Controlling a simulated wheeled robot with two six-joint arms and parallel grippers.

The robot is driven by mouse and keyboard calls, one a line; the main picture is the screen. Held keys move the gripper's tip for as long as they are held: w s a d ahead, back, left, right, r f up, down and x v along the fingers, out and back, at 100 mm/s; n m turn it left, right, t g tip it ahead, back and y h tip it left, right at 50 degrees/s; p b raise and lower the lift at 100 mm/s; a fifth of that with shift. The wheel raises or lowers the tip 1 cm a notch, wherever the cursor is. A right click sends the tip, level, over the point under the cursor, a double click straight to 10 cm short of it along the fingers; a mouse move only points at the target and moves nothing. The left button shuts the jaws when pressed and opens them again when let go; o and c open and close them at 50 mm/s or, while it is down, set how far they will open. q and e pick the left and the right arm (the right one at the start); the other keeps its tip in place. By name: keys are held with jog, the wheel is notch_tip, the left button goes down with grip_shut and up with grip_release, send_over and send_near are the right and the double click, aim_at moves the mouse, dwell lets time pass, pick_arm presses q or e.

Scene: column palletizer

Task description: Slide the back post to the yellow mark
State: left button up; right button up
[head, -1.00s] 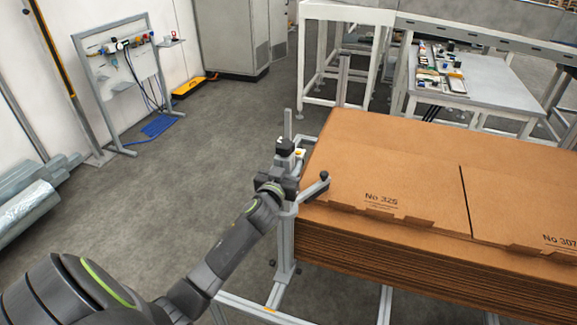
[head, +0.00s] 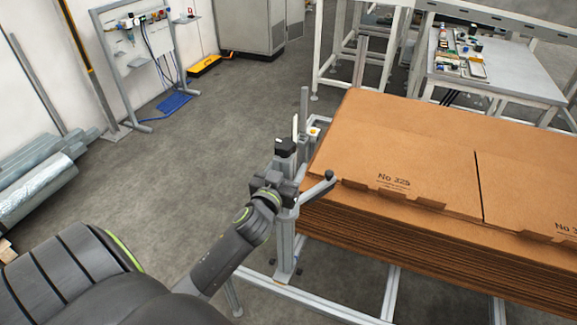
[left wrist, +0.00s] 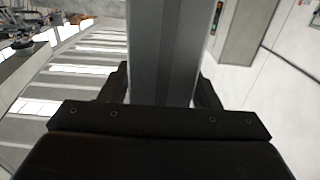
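A grey metal post (head: 284,245) stands upright at the left end of the cardboard stack. My left gripper (head: 283,182) is at the upper part of this post, beside a side arm with a dark knob (head: 329,175). In the left wrist view the grey post (left wrist: 165,50) runs between my two dark fingers, one close against each side; the fingertips are partly hidden. A thin grey upright (head: 304,105) shows just behind. A small yellow spot (head: 314,131) sits on a white part beside it; I cannot tell whether it is the mark. My right gripper is out of view.
The stack of brown cardboard sheets (head: 420,155) fills the right side, on a pale frame with low rails (head: 325,305). Open grey floor (head: 225,125) lies to the left. A worktable (head: 500,75) and a white frame stand behind.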

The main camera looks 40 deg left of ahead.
pick_arm(q)
jog(key=shift+o, duration=0.4)
jog(key=shift+r, duration=0.15)
jog(key=shift+s, duration=0.2)
jog(key=b+v, duration=0.4)
jog(key=v, duration=1.3)
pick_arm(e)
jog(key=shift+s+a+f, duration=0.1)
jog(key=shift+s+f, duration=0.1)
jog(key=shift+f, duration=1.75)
